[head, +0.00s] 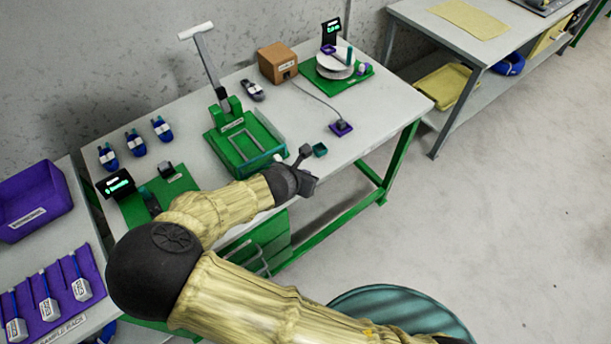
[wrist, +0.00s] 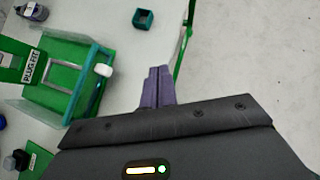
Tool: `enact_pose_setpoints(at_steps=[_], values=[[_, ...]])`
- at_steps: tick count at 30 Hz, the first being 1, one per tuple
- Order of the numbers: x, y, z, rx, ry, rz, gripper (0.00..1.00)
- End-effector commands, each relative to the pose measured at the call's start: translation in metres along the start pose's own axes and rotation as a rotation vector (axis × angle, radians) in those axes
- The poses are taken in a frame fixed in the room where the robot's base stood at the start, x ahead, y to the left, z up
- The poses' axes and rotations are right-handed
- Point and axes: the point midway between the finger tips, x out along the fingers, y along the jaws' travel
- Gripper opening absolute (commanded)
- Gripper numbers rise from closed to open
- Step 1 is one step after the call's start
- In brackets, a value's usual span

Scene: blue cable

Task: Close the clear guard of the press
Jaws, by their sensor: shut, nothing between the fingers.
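The press (head: 240,147) stands on the table in the head view, with a green base and a raised grey lever with a white handle. Its green bed also shows at left in the wrist view (wrist: 50,98). The clear guard (wrist: 88,84) is a see-through panel with teal edges and a white knob (wrist: 103,70), on the side of the press towards my gripper. How far it is swung is hard to tell. My gripper (wrist: 155,86) is shut and empty, to the right of the knob and apart from it. In the head view my gripper (head: 304,170) is right of the press.
A small dark green open box (wrist: 143,18) lies beyond my fingers. A purple block with a cable (head: 341,128) and a brown box (head: 277,63) are further back. Blue connectors (head: 135,143) and a small display (head: 116,184) are left of the press. Open floor lies right.

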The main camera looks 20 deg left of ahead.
Motion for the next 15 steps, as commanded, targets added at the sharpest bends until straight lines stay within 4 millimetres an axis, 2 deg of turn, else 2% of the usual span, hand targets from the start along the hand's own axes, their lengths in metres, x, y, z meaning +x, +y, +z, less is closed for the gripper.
enact_pose_setpoints(at_steps=[5, 15], values=[[-0.0075, -0.0065, 0.0022, -0.001, 0.000, 0.000, 0.00], [-0.0046, -0.0120, 0.0053, 0.024, 0.005, -0.011, 0.00]])
